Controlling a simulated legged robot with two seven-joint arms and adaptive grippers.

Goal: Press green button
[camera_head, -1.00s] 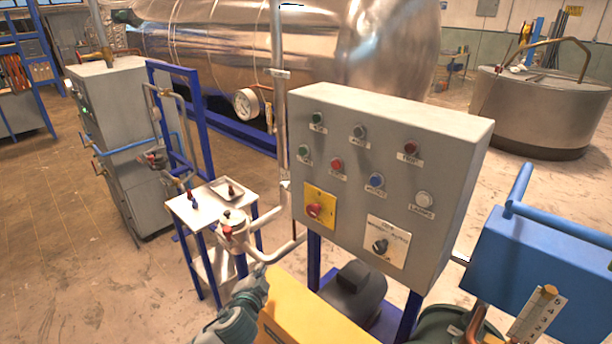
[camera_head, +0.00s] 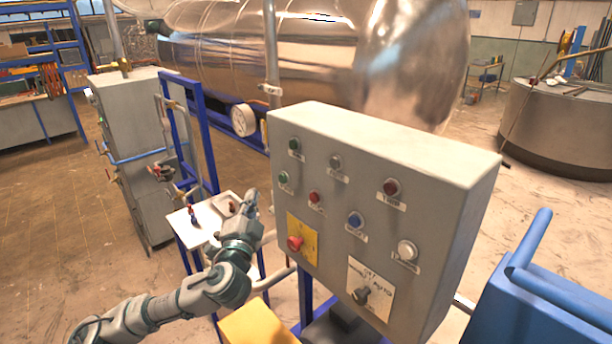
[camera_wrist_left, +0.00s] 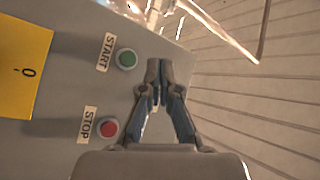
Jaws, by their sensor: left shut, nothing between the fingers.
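A grey control panel (camera_head: 345,227) stands upright in the middle of the head view. A green button (camera_head: 284,177) sits at the left of its front face, and another green round piece (camera_head: 295,144) is above it. In the left wrist view the green button (camera_wrist_left: 127,59) is beside a START label. My left gripper (camera_head: 251,197) is shut and empty, left of the panel's face. In the left wrist view its closed fingertips (camera_wrist_left: 158,66) appear just right of the green button, apart from it in the picture; whether they touch the panel is unclear. My right gripper is out of view.
A red button (camera_wrist_left: 108,127) labelled STOP is near the green one. A red emergency knob (camera_head: 295,243) on a yellow plate (camera_head: 309,252), a blue button (camera_head: 355,220) and a rotary switch (camera_head: 361,295) are also on the panel. A small table (camera_head: 180,222) stands behind my left arm.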

